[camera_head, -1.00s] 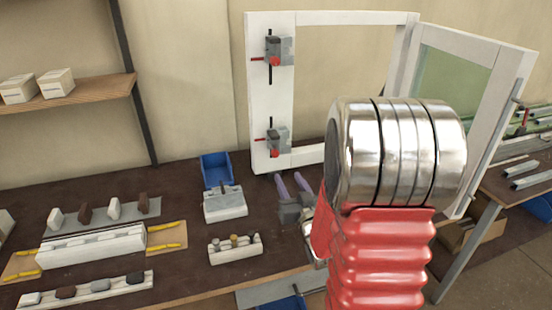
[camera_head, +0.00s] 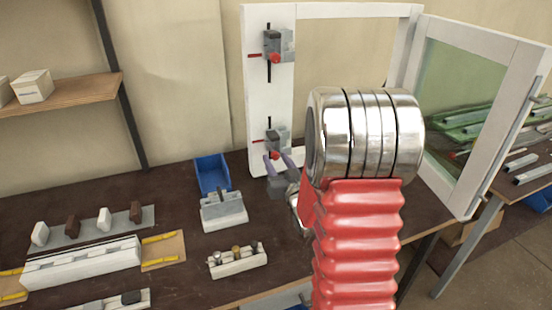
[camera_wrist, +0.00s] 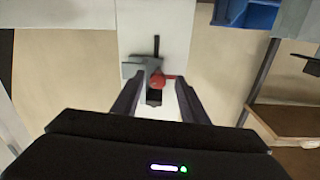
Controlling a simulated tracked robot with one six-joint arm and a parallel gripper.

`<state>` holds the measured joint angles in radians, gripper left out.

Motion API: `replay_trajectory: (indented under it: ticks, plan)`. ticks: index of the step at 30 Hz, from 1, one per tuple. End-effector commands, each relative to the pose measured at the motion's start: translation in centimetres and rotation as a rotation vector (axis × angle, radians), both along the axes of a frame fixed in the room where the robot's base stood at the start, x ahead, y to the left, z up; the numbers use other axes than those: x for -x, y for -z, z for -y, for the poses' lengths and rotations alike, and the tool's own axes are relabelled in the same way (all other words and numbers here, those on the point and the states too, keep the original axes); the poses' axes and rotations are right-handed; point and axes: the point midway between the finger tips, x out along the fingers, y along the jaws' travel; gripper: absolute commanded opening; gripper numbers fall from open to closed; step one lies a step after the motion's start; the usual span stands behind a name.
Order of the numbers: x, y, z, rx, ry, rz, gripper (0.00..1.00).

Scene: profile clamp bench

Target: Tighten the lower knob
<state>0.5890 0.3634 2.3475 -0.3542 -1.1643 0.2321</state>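The lower knob is red (camera_head: 274,155) and sits on the lower grey clamp (camera_head: 284,140) on the white frame's left upright. The knob also shows in the wrist view (camera_wrist: 157,81), between the fingertips in the picture. My gripper (camera_head: 278,160) is open, its two dark fingers pointing up at the lower clamp. It also shows in the wrist view (camera_wrist: 156,82), with a clear gap between the fingers and nothing gripped. I cannot tell whether the fingertips are level with the knob or short of it. The upper clamp has a matching red knob (camera_head: 275,58).
The white frame (camera_head: 258,100) stands at the bench's back, its glazed leaf (camera_head: 462,110) swung open at right. A blue bin (camera_head: 212,176), a grey-white block (camera_head: 223,210) and a holder with several pegs (camera_head: 238,262) stand left of my arm. A shelf (camera_head: 65,95) is at far left.

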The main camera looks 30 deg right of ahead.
Motion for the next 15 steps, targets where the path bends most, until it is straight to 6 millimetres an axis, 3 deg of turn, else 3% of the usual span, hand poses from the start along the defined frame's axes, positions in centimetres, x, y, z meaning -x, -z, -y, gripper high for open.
replay_trajectory:
  ticks: [11, 15]
  plan:
    - [0.28, 0.02, 0.96, 0.000, 0.017, 0.000, 0.39]
    - [0.36, 0.01, 1.09, 0.000, 0.019, -0.001, 0.29]
